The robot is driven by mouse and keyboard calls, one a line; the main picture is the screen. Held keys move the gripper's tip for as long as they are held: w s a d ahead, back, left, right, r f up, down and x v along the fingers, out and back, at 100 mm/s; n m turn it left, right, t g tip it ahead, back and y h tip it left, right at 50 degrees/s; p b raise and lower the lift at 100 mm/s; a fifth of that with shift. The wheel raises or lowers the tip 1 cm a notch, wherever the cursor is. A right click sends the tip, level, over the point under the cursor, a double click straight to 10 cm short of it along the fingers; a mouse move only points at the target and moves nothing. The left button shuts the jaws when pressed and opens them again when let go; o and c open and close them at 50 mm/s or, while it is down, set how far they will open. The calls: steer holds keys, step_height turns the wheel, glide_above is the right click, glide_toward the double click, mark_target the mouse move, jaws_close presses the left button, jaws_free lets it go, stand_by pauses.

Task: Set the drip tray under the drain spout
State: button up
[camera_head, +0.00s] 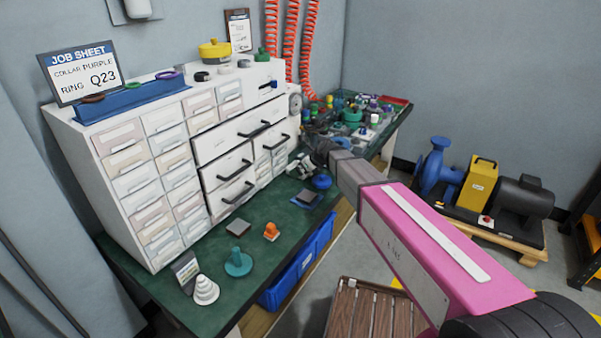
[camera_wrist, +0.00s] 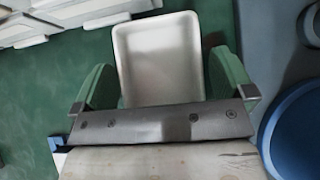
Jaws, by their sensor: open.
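The drip tray looks to be the white, shallow rectangular tray (camera_wrist: 158,55) in the wrist view, lying on the green bench top. My gripper (camera_wrist: 165,82) is open, with one green finger on each side of the tray's near end. I cannot tell whether the fingers touch it. In the head view my gripper (camera_head: 306,163) is low over the bench by the drawer cabinet, small and partly hidden by my arm. I cannot make out the drain spout in either view.
A blue round part (camera_wrist: 295,135) sits close on the right in the wrist view. Clutter fills the far end.

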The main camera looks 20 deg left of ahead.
steer(key=c, duration=0.8)
steer(key=shift+c, duration=0.2)
steer(key=shift+r, duration=0.5)
step_height(320, 180, up, 8)
steer(key=r, duration=0.1)
steer(key=w+d+r+m+t, duration=0.2)
steer(key=d+r, duration=0.5)
steer(key=d, duration=0.5)
steer(key=s+d+r+m+t+h, duration=0.1)
steer(key=d+r, duration=0.5)
steer(key=d, duration=0.6)
steer(key=s+d+r+m+t+h, duration=0.1)
steer(key=d+r+m, duration=0.4)
steer(key=d, duration=0.7)
steer(key=s+d+r+m+t+h, duration=0.2)
steer(key=d+r, duration=0.4)
steer(key=d, duration=0.7)
steer(key=shift+s+r+m+h, duration=0.4)
steer(key=shift+s+m+h, duration=0.3)
steer(key=shift+s+h, duration=0.25)
